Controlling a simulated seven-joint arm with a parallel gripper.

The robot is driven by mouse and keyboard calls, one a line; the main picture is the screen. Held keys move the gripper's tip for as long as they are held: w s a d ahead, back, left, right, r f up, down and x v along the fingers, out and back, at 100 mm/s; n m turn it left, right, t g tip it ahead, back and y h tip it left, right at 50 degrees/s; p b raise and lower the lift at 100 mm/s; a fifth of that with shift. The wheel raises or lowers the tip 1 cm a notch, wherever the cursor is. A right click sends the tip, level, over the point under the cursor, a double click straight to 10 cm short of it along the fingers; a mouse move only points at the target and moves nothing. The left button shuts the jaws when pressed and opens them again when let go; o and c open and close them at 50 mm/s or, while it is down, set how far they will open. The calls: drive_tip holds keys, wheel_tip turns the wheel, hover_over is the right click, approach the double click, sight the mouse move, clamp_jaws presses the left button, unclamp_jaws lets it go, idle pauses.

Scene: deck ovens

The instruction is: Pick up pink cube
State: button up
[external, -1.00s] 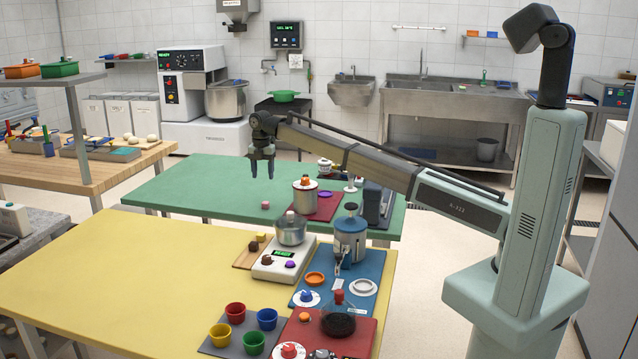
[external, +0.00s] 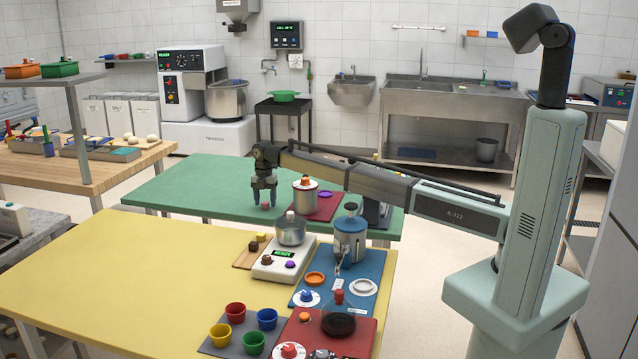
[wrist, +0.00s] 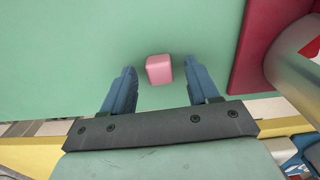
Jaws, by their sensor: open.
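The pink cube (external: 265,206) lies on the green table (external: 190,190). In the wrist view the cube (wrist: 159,69) sits between and slightly beyond the tips of my two blue fingers, with a gap on each side. My gripper (external: 264,199) is low over the table, right at the cube. In the wrist view my gripper (wrist: 160,78) is open and empty. Whether the fingertips touch the table cannot be told.
A metal pot (external: 304,194) stands on a red mat (external: 325,207) just right of my gripper, and its side shows in the wrist view (wrist: 295,70). The yellow table (external: 120,270) is in front. The green table left of the cube is clear.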

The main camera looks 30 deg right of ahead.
drive_tip(key=shift+f, duration=0.25)
clamp_jaws()
idle(0.3)
drive_tip(key=shift+r, duration=0.15)
